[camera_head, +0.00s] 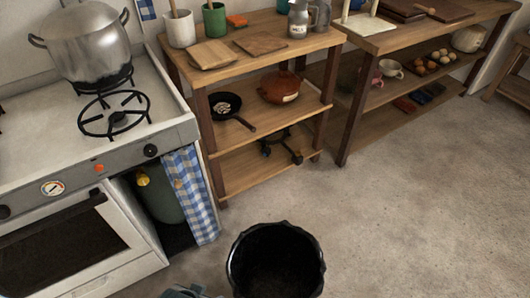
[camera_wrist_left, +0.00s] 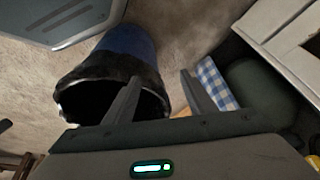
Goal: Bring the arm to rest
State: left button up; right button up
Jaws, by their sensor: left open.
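My left gripper (camera_wrist_left: 160,76) shows in the wrist view with its two fingers spread apart and nothing between them. Behind the left finger is a bin (camera_wrist_left: 125,45), blue on its side with a black liner folded over the rim. In the head view the same bin (camera_head: 236,262) stands on the floor at the bottom middle, and its inside is too dark to make out. Only a small grey-blue piece, likely of my left arm, shows at the bottom edge of the head view, left of the bin. My right gripper is in neither view.
A stove (camera_head: 95,172) with a large pot (camera_head: 88,45) stands at the left. A checkered cloth (camera_head: 192,195) hangs beside a green gas cylinder (camera_head: 157,195). Wooden shelves (camera_head: 262,140) line the back. The floor (camera_head: 420,220) at the right is clear.

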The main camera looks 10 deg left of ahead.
pick_arm(q)
notch_tip(320, 180, down, 18)
jog(key=s+d+t+p, duration=0.1)
jog(key=s+d+p, duration=0.1)
jog(key=p, duration=0.2)
jog(key=shift+s+r+h, duration=0.2)
jog(key=shift+s+h, duration=0.05)
jog(key=shift+h, duration=0.05)
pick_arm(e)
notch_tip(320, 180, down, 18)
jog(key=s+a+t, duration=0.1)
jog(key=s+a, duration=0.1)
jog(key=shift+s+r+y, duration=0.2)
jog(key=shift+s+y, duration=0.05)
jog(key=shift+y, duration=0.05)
pick_arm(q)
jog(key=shift+a, duration=0.1)
